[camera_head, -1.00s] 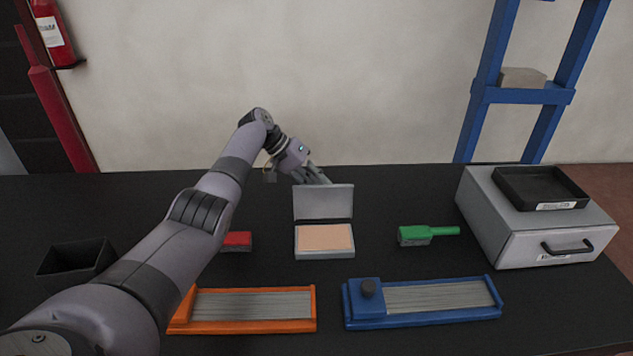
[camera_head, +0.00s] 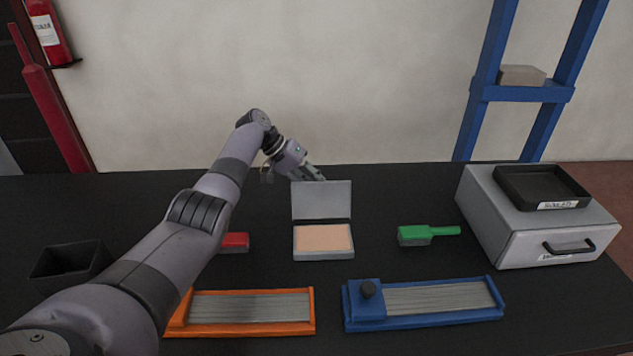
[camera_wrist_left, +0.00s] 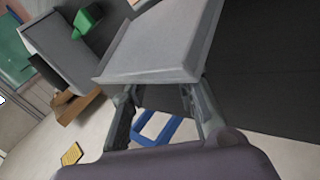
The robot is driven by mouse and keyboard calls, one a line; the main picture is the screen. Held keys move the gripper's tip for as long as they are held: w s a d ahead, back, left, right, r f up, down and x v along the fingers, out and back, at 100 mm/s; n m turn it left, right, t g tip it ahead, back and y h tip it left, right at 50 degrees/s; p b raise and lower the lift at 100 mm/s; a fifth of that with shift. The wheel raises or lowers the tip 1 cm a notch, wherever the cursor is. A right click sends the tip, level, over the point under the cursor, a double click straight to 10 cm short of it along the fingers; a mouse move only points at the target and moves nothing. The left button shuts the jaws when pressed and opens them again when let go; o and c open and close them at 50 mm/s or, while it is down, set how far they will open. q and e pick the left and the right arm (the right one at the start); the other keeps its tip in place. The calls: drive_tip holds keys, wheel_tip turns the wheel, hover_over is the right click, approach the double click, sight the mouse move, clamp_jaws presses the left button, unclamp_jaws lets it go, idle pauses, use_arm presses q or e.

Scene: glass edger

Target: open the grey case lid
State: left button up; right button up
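The grey case (camera_head: 324,256) sits mid-table with its lid (camera_head: 322,199) standing up at the back, roughly upright and slightly tilted back. A tan pad shows inside the case. My left gripper (camera_head: 315,174) is behind the lid, close to its top edge. In the left wrist view the lid (camera_wrist_left: 160,42) fills the space ahead of my spread fingers (camera_wrist_left: 165,92). These fingers are open, and no thing is clearly held between them. I cannot tell whether they touch the lid. My right gripper is not in view.
A red block (camera_head: 235,242) lies left of the case, beside my arm. A green brush (camera_head: 415,234) lies right. Orange (camera_head: 250,328) and blue (camera_head: 430,318) trays lie in front. A black bin (camera_head: 68,262) stands left; a grey drawer box (camera_head: 530,231) stands right.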

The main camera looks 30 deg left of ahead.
use_arm(q)
drive_tip(key=shift+o, duration=1.1)
drive_tip(key=shift+f, duration=0.1)
drive_tip(key=shift+r, duration=0.2)
drive_tip(key=v, duration=1.1)
drive_tip(key=shift+s+a+r, duration=0.15)
drive_tip(key=shift+a+r, duration=0.1)
drive_tip(key=shift+a, duration=0.1)
